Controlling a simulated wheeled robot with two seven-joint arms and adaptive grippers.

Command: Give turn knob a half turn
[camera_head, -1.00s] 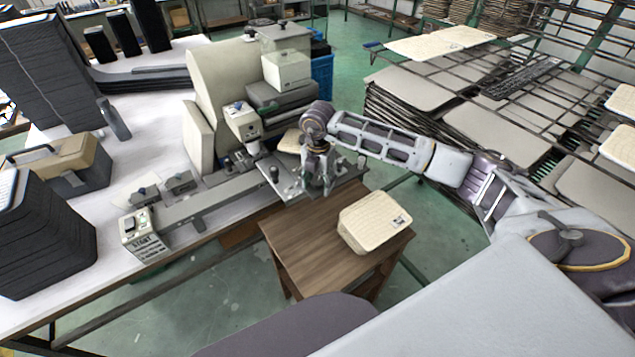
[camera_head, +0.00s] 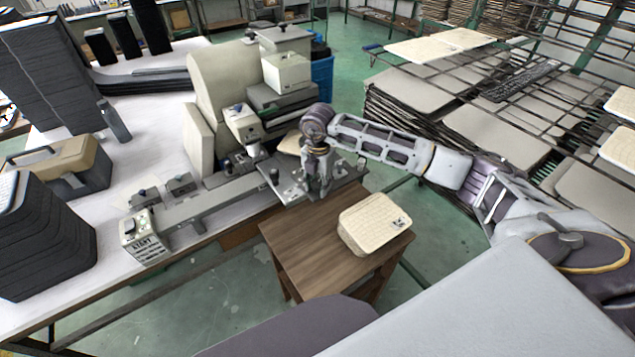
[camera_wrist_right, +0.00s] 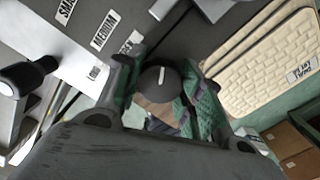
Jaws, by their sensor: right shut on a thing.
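The turn knob (camera_wrist_right: 159,84) is dark and round with a short white line on its top. In the right wrist view it sits between the fingers of my right gripper (camera_wrist_right: 164,92), which is shut on it. The white line points roughly to the top of that picture. In the head view my right gripper (camera_head: 318,186) points down at the grey plate at the right end of the machine (camera_head: 292,192), and it hides the knob. Printed size labels, one reading MEDIUM (camera_wrist_right: 105,30), lie on the plate near the knob. My left gripper is not in view.
A black-knobbed post (camera_head: 274,175) stands on the plate just left of my right gripper. A wooden stand (camera_head: 300,255) in front carries a stack of cream woven panels (camera_head: 370,222). A drying rack (camera_head: 480,120) with panels is at right.

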